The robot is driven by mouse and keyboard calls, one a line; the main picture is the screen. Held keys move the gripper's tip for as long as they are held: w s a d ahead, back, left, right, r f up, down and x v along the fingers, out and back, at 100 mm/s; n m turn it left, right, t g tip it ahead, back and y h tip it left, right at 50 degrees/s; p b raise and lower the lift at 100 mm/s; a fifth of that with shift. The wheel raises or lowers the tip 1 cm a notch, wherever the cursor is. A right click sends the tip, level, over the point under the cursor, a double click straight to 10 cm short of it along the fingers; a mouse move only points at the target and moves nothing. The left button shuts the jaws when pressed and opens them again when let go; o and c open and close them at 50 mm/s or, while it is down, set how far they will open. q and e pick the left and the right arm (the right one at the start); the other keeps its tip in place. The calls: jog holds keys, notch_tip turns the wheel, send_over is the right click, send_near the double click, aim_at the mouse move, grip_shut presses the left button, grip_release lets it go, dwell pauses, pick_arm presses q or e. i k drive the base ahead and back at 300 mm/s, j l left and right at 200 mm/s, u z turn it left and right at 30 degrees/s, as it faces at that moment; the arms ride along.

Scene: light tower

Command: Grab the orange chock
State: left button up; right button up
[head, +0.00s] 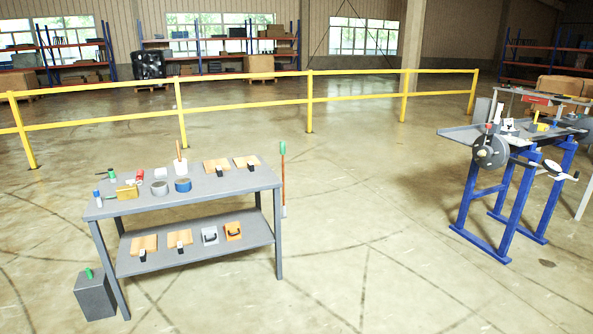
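An orange block with a dark handle, which looks like the orange chock (234,229), lies on the lower shelf of the grey two-level table (262,180), toward the shelf's right end. The tabletop sits above the shelf, and the orange block shows from the front. Neither of my grippers is in view.
Orange-tan pieces with black parts (144,243) lie on the shelf's left. Tape rolls and tools crowd the tabletop. A grey box (95,296) stands by the left leg, a green-topped pole (283,180) behind right. A blue-legged machine (515,180) stands right. Floor in front is clear.

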aim_at(232, 230)
jog(key=i, duration=1.85)
jog(key=i+u, duration=0.15)
jog(key=i, duration=0.45)
jog(key=i+l+u, duration=0.15)
jog(key=i, duration=0.45)
jog(key=i+l+u, duration=0.15)
jog(key=i, duration=0.45)
jog(key=l, duration=0.1)
